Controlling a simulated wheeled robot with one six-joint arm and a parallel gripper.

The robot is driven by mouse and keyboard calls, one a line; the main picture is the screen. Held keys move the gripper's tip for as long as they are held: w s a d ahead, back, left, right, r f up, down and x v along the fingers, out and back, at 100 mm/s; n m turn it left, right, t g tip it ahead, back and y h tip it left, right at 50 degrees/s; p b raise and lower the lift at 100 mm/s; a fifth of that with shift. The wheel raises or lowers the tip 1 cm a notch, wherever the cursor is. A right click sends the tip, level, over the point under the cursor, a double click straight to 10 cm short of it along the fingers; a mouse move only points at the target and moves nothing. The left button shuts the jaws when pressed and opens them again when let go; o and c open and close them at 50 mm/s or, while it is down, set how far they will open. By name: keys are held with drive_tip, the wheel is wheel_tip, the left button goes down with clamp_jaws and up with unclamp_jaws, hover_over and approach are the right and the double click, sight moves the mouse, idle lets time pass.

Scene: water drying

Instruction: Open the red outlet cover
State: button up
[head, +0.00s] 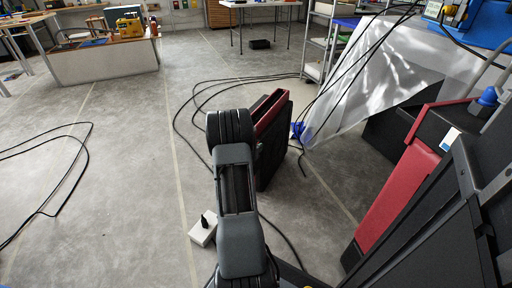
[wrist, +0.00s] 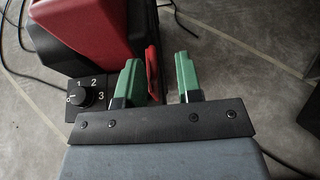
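In the wrist view, my gripper (wrist: 157,75) shows two green fingers standing apart. A thin red flap (wrist: 153,70), which looks like the red outlet cover, stands edge-on between them. It is closer to the left finger; I cannot tell whether it touches. It is beside the black and red machine (wrist: 85,35), whose body fills the upper left. In the head view, the machine (head: 272,135) stands on the floor, partly behind my arm. My gripper and the cover are hidden there by the arm.
Black cables (head: 215,85) lie around the machine. A white socket block (head: 203,230) is on the floor. A sheet-draped table (head: 375,75) stands right. Open concrete floor (head: 120,165) lies left.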

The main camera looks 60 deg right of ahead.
drive_tip(key=shift+s+a+f, duration=0.1)
drive_tip(key=shift+a+f, duration=0.2)
drive_tip(key=shift+f, duration=0.25)
drive_tip(key=r+p+v, duration=0.1)
drive_tip(key=p+v, duration=0.3)
drive_tip(key=v, duration=0.9)
drive_tip(key=shift+r, duration=0.2)
drive_tip(key=shift+a, duration=0.1)
drive_tip(key=a+r+m+g+y+p, duration=0.1)
drive_tip(key=a+r+m+p, duration=0.2)
drive_tip(key=r+p, duration=0.3)
drive_tip(key=a+r+m+y+p, duration=0.1)
drive_tip(key=a+r+m+p, duration=0.25)
drive_tip(key=r, duration=0.55)
drive_tip(key=a+r+m+g+p, duration=0.1)
drive_tip(key=a+r+m+p, duration=0.1)
drive_tip(key=a+r+p, duration=0.4)
drive_tip(key=s+a+r+m+t+y+p, duration=0.1)
drive_tip(key=a+r+m+t+y+p, duration=0.2)
drive_tip(key=a+r+p, duration=0.6)
drive_tip(key=s+a+r+m+t+y+p, duration=0.2)
drive_tip(key=a+r+m+y+p, duration=0.5)
drive_tip(key=a+r, duration=1)
drive_tip(key=shift+r+t+y+p, duration=0.4)
drive_tip(key=shift+r+y+p, duration=0.45)
drive_tip(key=shift+p, duration=0.2)
